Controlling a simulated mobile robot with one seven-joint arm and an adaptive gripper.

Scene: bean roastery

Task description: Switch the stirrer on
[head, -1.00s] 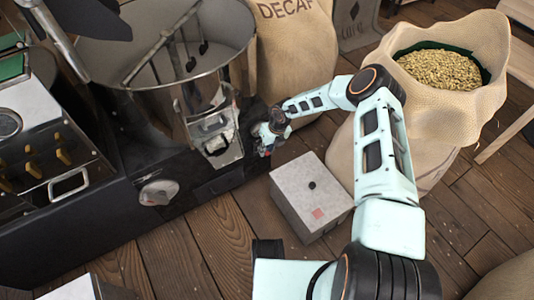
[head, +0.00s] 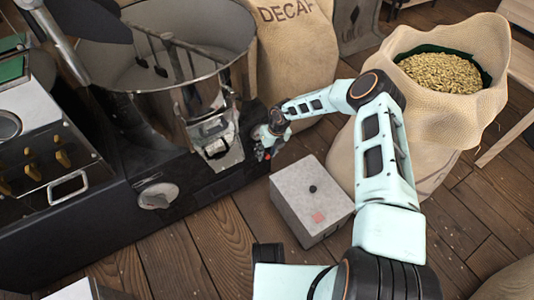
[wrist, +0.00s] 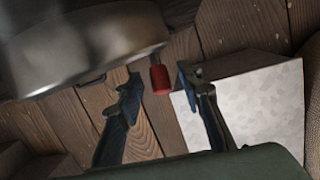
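The stirrer (head: 176,62) is a set of dark arms with paddles inside the round metal drum (head: 105,80) at upper left in the head view. In the wrist view, a red-tipped lever (wrist: 159,79) sticks out from a rounded metal body (wrist: 85,45). My gripper (wrist: 160,78) is open, with one finger on each side of the red tip; I cannot tell whether either touches it. In the head view my gripper (head: 264,148) is at the machine's right end, and its fingers are small and partly hidden.
A grey box (head: 308,205) with a black knob and a pink square stands on the floor below my gripper. A DECAF sack (head: 292,45) stands behind, an open sack of beans (head: 450,110) at right. Wooden floor (head: 200,245) is clear in front.

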